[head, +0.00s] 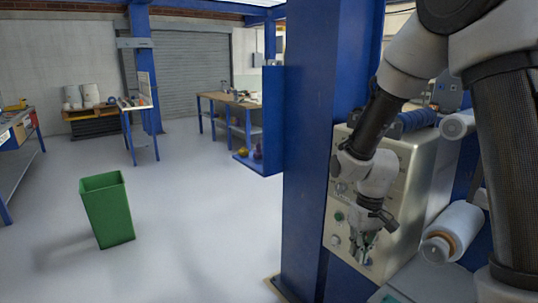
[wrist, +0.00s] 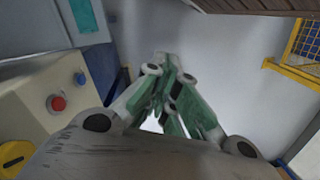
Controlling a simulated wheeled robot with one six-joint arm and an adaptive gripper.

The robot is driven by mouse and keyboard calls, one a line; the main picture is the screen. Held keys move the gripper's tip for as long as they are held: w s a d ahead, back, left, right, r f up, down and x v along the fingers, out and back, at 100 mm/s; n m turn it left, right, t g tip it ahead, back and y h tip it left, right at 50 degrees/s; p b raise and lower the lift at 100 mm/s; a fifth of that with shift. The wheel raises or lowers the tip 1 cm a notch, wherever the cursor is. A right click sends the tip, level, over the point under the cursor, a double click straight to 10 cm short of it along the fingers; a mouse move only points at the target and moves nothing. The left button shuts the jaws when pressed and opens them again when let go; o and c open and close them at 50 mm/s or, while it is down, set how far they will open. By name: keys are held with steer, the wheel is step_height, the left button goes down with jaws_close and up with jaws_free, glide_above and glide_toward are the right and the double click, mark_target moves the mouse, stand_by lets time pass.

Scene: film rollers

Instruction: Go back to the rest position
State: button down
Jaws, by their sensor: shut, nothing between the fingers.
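My gripper (head: 364,246) is at the lower end of my arm in the head view, in front of the beige control panel (head: 397,165). It points downward, close to the panel face; I cannot tell whether it touches it. In the wrist view the green and grey fingers of my gripper (wrist: 172,92) are closed together with nothing between them. My arm hides part of the panel in the head view.
A blue column (head: 318,140) stands just left of the panel. A white film roll (head: 456,230) and another roller (head: 457,125) are close on the right. A green bin (head: 108,210) stands on open grey floor. Workbenches (head: 232,103) are farther back.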

steer(key=s+d+r+m+t, duration=0.1)
steer(key=s+d+r, duration=0.3)
steer(key=r, duration=0.3)
steer(key=s+d+r+m+t, duration=0.1)
steer(key=s+d+r+t, duration=0.1)
steer(key=s+d+r, duration=0.2)
steer(key=s+d+r+t, duration=0.2)
steer(key=s+d+r, duration=0.2)
steer(key=s+r, duration=0.3)
step_height(320, 180, up, 5)
steer(key=shift+s+d+r+m+h, duration=0.1)
steer(key=shift+s+d+m+h, duration=0.2)
steer(key=shift+s+m, duration=0.1)
